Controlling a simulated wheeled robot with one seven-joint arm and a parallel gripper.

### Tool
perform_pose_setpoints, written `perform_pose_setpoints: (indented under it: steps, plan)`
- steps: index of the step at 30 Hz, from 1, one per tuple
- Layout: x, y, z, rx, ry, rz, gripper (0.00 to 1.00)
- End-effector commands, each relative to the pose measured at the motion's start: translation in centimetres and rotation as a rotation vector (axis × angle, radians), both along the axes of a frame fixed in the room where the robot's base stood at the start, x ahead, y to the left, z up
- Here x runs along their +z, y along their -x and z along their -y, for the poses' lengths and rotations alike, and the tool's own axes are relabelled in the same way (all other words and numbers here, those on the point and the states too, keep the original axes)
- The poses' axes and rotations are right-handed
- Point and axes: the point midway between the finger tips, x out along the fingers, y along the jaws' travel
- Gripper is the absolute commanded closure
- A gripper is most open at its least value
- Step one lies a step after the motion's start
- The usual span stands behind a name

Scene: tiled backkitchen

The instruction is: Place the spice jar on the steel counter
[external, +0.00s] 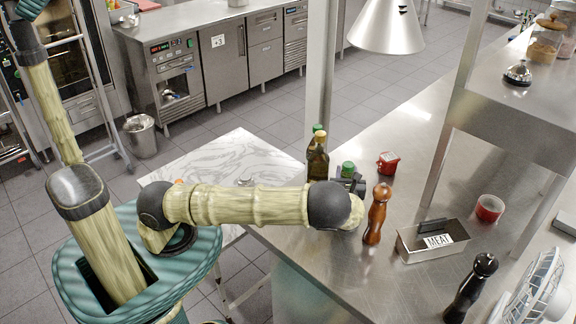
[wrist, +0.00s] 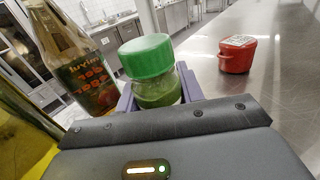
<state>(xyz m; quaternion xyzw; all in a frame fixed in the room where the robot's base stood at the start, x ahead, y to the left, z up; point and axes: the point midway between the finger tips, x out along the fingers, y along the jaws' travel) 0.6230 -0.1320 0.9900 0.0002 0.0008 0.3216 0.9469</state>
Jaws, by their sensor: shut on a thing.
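The spice jar (wrist: 155,78) is a small glass jar with green contents and a green lid. In the wrist view it stands upright between the fingers of my gripper (wrist: 160,98), which is shut on it. In the external view the jar's green lid (external: 348,168) shows just beyond the dark end of my gripper (external: 350,181). The steel counter (external: 345,270) runs along the right side. The jar is over its left part, near the bottles. My gripper hides the jar's base, so I cannot tell whether it touches the counter.
A bottle (wrist: 85,65) stands close on the left of the jar. A red pot (external: 387,163) stands to its right. A marble-topped table (external: 215,155) adjoins at left.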

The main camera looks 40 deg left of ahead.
Motion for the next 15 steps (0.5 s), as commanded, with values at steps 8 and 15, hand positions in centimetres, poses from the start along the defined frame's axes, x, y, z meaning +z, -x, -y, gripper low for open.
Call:
perform_pose_setpoints:
  steps: [8, 15]
  plan:
    - [-0.2, 0.0, 0.0, 0.001, 0.000, 0.000, 0.88]
    - [-3.1, 0.0, -0.1, 0.001, -0.002, -0.001, 0.88]
